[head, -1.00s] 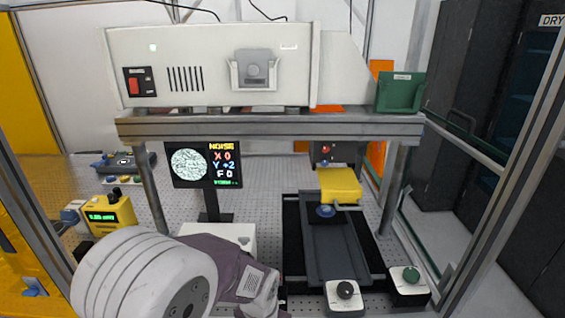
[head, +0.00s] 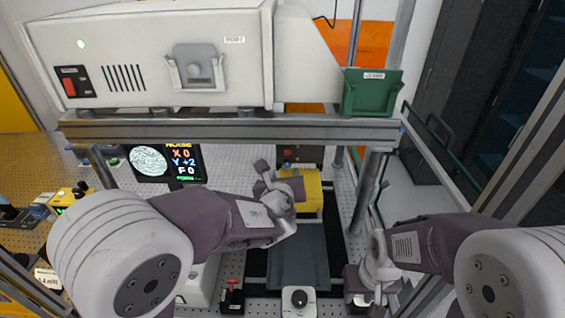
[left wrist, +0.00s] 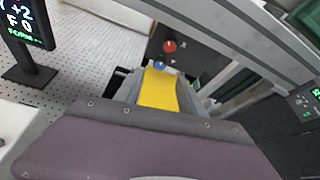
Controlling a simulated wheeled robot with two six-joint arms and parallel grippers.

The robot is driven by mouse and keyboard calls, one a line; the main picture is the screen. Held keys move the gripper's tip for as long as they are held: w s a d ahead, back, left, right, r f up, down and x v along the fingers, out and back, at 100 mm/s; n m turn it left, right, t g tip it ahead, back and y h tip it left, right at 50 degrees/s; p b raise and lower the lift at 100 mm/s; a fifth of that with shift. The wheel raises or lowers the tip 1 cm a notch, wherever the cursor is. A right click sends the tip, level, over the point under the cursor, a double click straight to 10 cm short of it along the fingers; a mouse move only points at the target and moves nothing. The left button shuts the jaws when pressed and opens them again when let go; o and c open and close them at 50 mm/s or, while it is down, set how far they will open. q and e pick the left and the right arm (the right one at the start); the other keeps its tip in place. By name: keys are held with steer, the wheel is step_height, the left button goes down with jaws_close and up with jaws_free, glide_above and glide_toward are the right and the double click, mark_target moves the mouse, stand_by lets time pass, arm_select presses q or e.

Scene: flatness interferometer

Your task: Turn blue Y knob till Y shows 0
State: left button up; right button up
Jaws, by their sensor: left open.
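The blue Y knob (left wrist: 158,62) sits low on a dark box face, below the red X knob (left wrist: 170,46), in the left wrist view. Its lower part is close to the yellow block's top edge. In the head view it cannot be made out. The screen (head: 166,163) reads X 0, Y +2, F 0. My left gripper (head: 272,184) is open, in front of the yellow block (head: 312,190) and below the dark box.
A grey beam (head: 230,130) with a white instrument (head: 150,55) and a green bin (head: 371,93) spans above. A black knob (head: 299,298) stands at the front of the grey slide (head: 298,258). A small red-topped item (head: 232,283) stands left of it.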

mark_target(287, 165)
arm_select(q)
steer(key=p+x, duration=0.2)
steer(key=x, duration=0.6)
steer(key=shift+w+f+p, duration=0.1)
steer(key=shift+w+p, duration=0.15)
steer(key=shift+p, duration=0.1)
steer(key=shift+s+a, duration=0.1)
arm_select(e)
step_height(287, 165, up, 3)
steer(key=shift+f, duration=0.1)
arm_select(q)
steer(key=shift+c, duration=0.4)
